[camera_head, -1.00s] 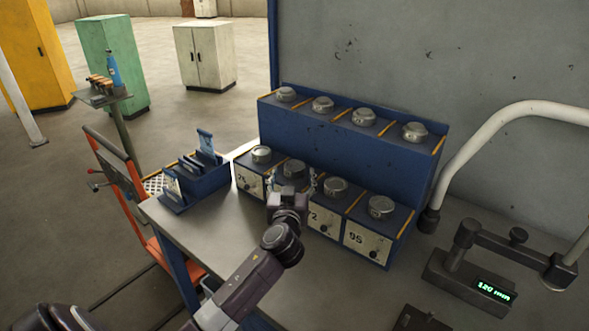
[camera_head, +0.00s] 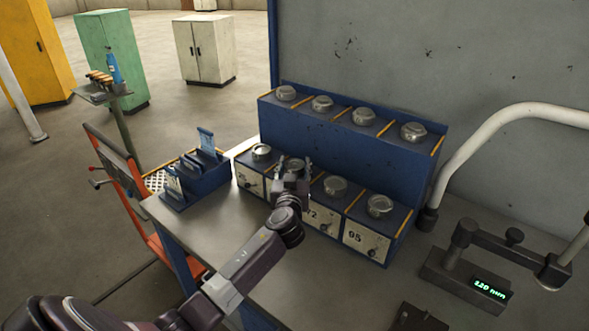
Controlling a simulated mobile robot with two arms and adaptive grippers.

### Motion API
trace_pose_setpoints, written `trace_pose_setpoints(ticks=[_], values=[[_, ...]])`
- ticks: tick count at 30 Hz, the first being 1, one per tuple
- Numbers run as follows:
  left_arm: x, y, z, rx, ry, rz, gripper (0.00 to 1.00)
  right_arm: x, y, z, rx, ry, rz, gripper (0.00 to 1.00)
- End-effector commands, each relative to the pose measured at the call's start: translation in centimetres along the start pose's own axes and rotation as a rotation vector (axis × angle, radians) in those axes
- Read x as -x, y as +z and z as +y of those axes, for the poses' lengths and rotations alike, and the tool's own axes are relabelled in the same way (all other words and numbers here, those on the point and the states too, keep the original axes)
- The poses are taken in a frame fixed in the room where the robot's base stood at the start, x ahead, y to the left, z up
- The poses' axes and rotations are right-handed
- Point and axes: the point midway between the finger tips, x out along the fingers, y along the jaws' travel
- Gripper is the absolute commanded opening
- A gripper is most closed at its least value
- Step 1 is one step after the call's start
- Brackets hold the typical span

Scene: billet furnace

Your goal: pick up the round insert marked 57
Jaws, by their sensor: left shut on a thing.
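My left gripper (camera_head: 293,172) reaches over the bench to the blue rack's lower row. Its fingers are shut on a round grey metal insert (camera_head: 294,164), one on each side, at the second bay from the left. The arm hides that bay's number plate, so I cannot read its marking. I cannot tell whether the insert is clear of its seat. Other round inserts sit in the lower row: one at far left (camera_head: 261,152), one above a plate partly reading 72 (camera_head: 335,186), and one above the 95 plate (camera_head: 379,205). My right gripper is not in view.
Several more inserts stand on the blue rack's upper step (camera_head: 340,128). A blue bin with cards (camera_head: 205,180) is left of the rack. A gauge with a green display (camera_head: 478,280) stands at right, near a thick pale curved tube (camera_head: 500,115). The bench front (camera_head: 320,270) is partly clear.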

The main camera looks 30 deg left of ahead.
Motion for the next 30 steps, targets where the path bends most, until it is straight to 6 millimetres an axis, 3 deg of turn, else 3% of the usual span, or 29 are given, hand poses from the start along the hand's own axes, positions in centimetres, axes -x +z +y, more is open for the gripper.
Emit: trace_pose_setpoints(ticks=[8, 20, 26, 30], values=[[0.0, 0.0, 0.0, 0.000, 0.000, 0.000, 0.00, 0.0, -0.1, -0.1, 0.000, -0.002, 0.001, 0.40], [0.0, -0.8, 0.0, 0.001, 0.001, 0.007, 0.00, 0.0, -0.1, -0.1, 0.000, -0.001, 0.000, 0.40], [0.1, -3.2, 0.0, 0.004, 0.000, 0.010, 0.00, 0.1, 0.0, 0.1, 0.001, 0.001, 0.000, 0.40], [0.3, -6.2, 0.0, 0.006, 0.002, 0.013, 0.00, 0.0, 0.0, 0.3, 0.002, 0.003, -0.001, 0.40]])
